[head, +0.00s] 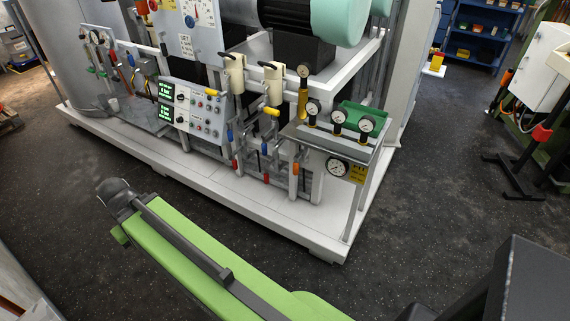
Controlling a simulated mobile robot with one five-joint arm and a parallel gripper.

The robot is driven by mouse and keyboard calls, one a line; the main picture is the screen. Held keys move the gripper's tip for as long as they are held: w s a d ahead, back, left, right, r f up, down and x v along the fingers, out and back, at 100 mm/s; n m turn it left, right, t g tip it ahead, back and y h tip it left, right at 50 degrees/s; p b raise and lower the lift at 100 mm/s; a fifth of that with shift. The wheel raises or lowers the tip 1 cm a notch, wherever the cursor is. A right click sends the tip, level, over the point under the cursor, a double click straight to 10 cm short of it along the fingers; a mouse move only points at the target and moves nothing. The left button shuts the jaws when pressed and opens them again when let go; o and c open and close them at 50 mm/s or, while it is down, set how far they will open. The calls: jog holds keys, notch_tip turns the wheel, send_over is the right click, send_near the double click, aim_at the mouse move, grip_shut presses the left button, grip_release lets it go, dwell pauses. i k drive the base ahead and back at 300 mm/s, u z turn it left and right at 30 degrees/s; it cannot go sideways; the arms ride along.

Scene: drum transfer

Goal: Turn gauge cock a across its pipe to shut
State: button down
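No label "a" is readable, so I cannot tell which fitting is gauge cock a. Several small round gauges stand at the right end of the machine skid: one on a tall brass stem (303,88), and a row of three above a grey bench, at its left (313,107), middle (338,116) and right (367,124). A larger dial (337,167) sits on the front below, beside a yellow tag (357,174). Cock handles under these gauges are too small to make out. My green arm crosses the foreground, apart from the skid; no gripper fingers show.
Left of the gauges are pipes with yellow (271,111), blue (230,134), red and orange (295,168) handles. A control box (193,109) with green displays stands further left. The white skid edge (250,212) borders dark open floor (430,190). A black stand (515,175) is at right.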

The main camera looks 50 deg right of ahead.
aim_at(296, 164)
jog(key=i, duration=0.85)
jog(key=u, duration=0.05)
